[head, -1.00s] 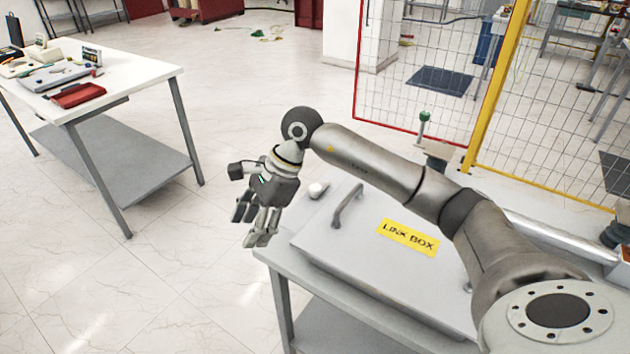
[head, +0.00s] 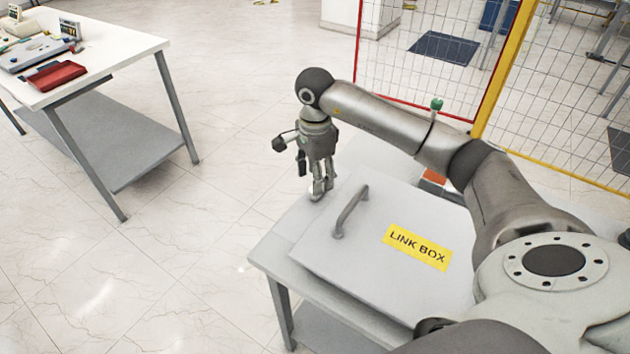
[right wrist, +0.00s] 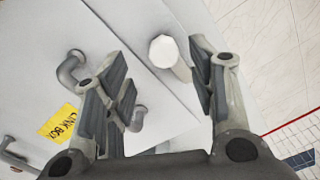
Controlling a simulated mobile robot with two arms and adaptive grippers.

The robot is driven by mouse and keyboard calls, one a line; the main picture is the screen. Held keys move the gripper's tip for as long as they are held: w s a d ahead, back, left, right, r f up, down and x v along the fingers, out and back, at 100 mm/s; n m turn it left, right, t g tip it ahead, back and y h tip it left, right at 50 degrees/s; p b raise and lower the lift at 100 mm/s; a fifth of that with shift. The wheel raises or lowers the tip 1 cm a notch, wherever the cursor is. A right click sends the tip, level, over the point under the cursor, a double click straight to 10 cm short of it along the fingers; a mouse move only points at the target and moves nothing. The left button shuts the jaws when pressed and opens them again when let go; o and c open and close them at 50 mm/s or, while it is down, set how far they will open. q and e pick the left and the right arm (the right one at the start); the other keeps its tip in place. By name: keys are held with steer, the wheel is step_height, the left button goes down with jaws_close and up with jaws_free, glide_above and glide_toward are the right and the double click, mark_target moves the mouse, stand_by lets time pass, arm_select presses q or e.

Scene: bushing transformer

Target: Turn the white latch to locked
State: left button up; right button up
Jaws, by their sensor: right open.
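The white latch (right wrist: 163,51) is a pale rounded knob with a short arm, at the edge of the grey link box (head: 320,255). In the right wrist view it lies between the spread fingers of my right gripper (right wrist: 158,66), seen beyond their tips. I cannot tell whether the fingers touch it. In the head view my right gripper (head: 319,191) points down over the box's far left edge and largely hides the latch. My right gripper is open and empty. My left gripper is not in view.
A grey handle (head: 350,212) stands up from the lid beside the gripper, near the yellow LINK BOX label (head: 417,247). A white table (head: 120,50) with a red tray (head: 57,75) stands at left. A mesh fence (head: 420,75) stands behind. The floor between the tables is clear.

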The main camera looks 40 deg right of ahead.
steer(key=f, duration=0.3)
steer(key=shift+w+d+p, duration=0.2)
steer(key=shift+w+p, duration=0.05)
steer(key=shift+p, duration=0.05)
steer(key=shift+a+f, duration=0.15)
steer(key=shift+f, duration=0.6)
steer(key=shift+c, duration=1.7)
steer(key=c, duration=0.5)
steer(key=shift+c, duration=1)
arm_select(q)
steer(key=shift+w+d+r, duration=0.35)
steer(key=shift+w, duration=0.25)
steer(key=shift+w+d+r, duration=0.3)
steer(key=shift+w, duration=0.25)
